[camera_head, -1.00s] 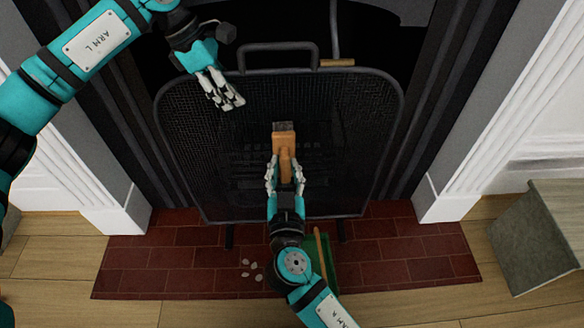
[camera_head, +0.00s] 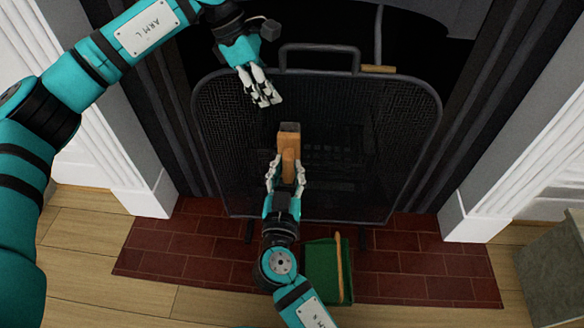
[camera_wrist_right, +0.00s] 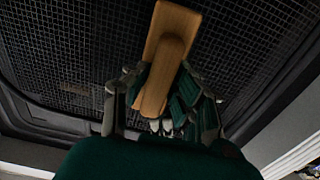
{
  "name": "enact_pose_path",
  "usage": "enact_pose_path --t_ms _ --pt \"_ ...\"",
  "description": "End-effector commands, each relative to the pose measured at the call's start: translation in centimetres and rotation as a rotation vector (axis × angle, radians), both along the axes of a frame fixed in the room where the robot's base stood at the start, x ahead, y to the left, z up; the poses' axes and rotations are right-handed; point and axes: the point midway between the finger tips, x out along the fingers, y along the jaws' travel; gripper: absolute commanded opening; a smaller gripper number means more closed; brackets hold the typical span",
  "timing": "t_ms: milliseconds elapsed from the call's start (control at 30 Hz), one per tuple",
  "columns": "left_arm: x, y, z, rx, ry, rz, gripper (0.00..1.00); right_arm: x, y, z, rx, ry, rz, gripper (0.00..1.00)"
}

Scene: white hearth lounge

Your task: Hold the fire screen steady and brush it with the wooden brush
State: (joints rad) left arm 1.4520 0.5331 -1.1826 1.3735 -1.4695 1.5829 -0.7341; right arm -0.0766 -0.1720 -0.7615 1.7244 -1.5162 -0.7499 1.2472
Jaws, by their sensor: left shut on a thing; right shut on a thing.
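The fire screen (camera_head: 395,130), a dark mesh panel in a rounded frame with a top handle, stands upright on the hearth. My left gripper (camera_head: 264,98) is shut on the screen's top edge, left of the handle, with fingers in front of the mesh. My right gripper (camera_head: 285,178) is shut on the wooden brush (camera_head: 289,150), in front of the screen's middle-left. The brush points up, its dark end uppermost. In the right wrist view the brush (camera_wrist_right: 167,50) lies across the mesh (camera_wrist_right: 75,50); I cannot tell whether it touches.
A green pan-like object (camera_head: 320,283) with a wooden stick (camera_head: 339,265) lies on the red brick hearth (camera_head: 190,255), right of my right arm. White fireplace pillars (camera_head: 465,222) flank the screen. A grey block (camera_head: 555,275) stands at right. A wooden-handled rod (camera_head: 378,69) shows behind the screen.

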Motion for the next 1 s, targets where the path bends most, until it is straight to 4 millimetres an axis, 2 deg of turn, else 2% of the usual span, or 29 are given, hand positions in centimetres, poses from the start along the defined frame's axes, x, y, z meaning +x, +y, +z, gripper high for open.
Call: enact_pose_path --t_ms 33,167,733,1000 --pt "-0.2 -0.2 -0.1 0.000 0.003 -0.011 0.00 0.2 0.3 0.5 0.015 -0.003 -0.002 0.00" --pt "-0.2 -0.2 -0.2 0.000 0.002 -0.011 0.00 -0.1 0.3 0.5 0.015 -0.003 -0.003 0.00" --pt "-0.1 -0.2 -0.2 -0.001 0.000 -0.009 0.00 -5.5 0.2 0.3 0.011 -0.001 -0.002 0.00" --pt "-0.1 -0.2 -0.2 -0.001 0.000 -0.008 0.00 -6.0 0.1 0.3 0.010 -0.002 -0.003 0.00"
